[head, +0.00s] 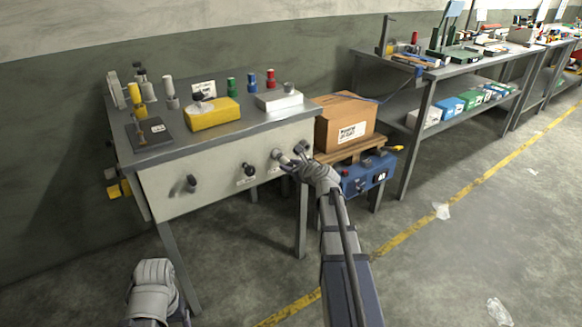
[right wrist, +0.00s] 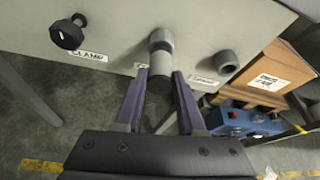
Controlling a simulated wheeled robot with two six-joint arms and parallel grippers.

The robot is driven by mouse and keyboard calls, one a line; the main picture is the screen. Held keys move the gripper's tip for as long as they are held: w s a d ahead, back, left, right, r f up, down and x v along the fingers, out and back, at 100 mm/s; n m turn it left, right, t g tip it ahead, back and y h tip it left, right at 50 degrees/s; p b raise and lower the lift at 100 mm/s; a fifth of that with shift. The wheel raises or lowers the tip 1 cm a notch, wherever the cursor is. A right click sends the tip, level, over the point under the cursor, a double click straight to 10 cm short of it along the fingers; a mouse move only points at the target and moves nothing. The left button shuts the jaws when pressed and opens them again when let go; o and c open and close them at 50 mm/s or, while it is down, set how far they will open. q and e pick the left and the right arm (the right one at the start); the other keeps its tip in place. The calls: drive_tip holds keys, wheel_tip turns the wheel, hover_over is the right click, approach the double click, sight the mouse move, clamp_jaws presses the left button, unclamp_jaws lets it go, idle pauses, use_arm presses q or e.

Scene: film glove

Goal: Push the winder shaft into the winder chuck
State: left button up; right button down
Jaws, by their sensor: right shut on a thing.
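The winder chuck (right wrist: 161,38) looks like a dark grey ring on the pale front panel in the right wrist view. A lighter grey cylinder, which I take for the winder shaft (right wrist: 160,66), sits at the chuck's mouth, in line with it. How deep it goes inside cannot be seen. My right gripper (right wrist: 161,76) is shut on this shaft, a purple finger on either side. In the head view the right gripper (head: 288,163) is at the panel's right end, by the chuck (head: 277,154). At the lower left only a grey part of my left arm shows, without fingers.
A black clamp knob (right wrist: 67,33) is left of the chuck, and a second grey socket (right wrist: 227,61) is close on its right. A cardboard box (head: 344,121) and a blue unit (head: 367,174) stand right of the bench (head: 172,152). The floor in front is mostly clear.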

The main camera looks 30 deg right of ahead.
drive_tip(key=shift+w, duration=0.25)
drive_tip(key=shift+c, duration=2.2)
unclamp_jaws()
drive_tip(key=p+v, duration=0.3)
drive_tip(key=v, duration=0.5)
drive_tip(key=shift+a, duration=0.1)
